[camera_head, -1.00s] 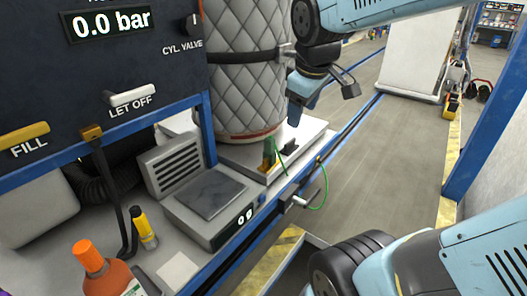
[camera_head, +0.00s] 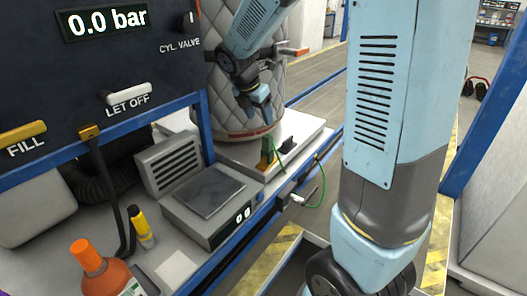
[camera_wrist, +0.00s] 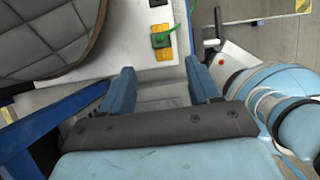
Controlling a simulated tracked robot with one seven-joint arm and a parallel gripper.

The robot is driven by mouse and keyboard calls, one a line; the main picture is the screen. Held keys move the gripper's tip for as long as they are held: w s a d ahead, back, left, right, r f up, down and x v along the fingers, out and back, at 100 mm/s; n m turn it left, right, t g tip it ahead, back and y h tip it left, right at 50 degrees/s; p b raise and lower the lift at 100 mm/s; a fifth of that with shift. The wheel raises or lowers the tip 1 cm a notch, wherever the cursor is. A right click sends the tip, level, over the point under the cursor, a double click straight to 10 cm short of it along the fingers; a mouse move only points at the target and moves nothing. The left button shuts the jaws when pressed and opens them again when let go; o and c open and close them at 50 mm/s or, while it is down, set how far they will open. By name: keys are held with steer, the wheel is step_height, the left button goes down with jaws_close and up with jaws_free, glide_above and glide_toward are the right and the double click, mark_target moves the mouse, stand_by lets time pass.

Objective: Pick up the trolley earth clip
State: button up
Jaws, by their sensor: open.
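The trolley earth clip is a small green piece in the head view (camera_head: 268,145), standing at a yellow block on the pale platform in front of the quilted cylinder. In the wrist view the green clip (camera_wrist: 161,40) sits between two yellow parts, ahead of my fingertips. A thin green lead (camera_head: 282,164) runs from it. My gripper (camera_head: 265,111) hangs just above the clip in the head view. In the wrist view my gripper (camera_wrist: 162,80) shows its two blue fingers apart with nothing between them. The clip's lower part is partly hidden.
The quilted cylinder (camera_head: 226,100) stands close behind the clip. A black piece (camera_head: 287,143) sits to its right. A scale (camera_head: 208,205) and an orange-capped bottle (camera_head: 103,275) stand on the bench at left. A handle (camera_head: 302,195) sticks out from the blue rail below.

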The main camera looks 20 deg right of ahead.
mark_target(267, 138)
steer(key=x, duration=1.3)
steer(key=shift+s+a+f, duration=0.15)
steer(key=shift+c, duration=0.4)
steer(key=c, duration=1)
